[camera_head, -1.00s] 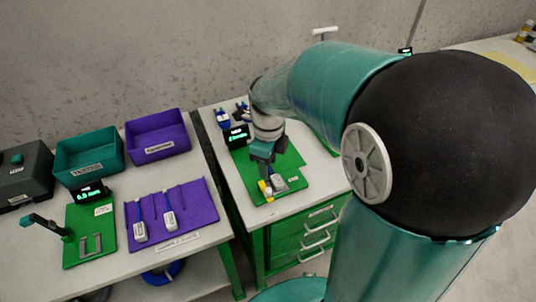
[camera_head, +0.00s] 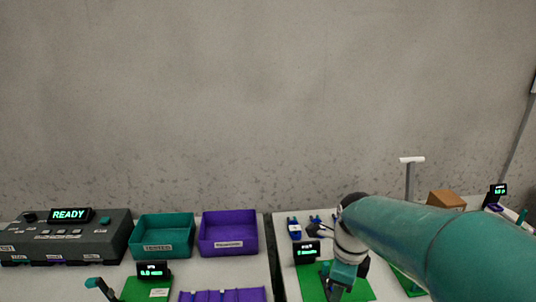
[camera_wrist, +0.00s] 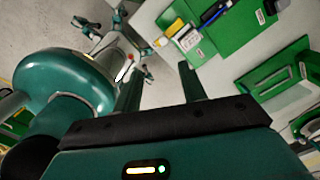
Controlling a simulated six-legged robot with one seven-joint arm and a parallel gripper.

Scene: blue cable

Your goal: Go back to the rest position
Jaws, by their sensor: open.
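My gripper (camera_wrist: 160,82) is open in the wrist view, with its two dark green fingers apart and nothing between them. In the head view my gripper (camera_head: 338,286) is low, over the green board (camera_head: 358,291) on the right-hand table, and its tips are cut off or hidden. In the wrist view a grey and yellow fixture (camera_wrist: 187,36) sits on a green board, with a blue cable piece (camera_wrist: 215,13) beside it. The gripper is apart from them.
A teal bin (camera_head: 163,237), a purple bin (camera_head: 228,234) and a grey box reading READY (camera_head: 66,240) stand on the left table. A small display (camera_head: 307,252), a T-shaped post (camera_head: 410,180) and a brown box (camera_head: 446,199) stand to the right. A gap separates the tables.

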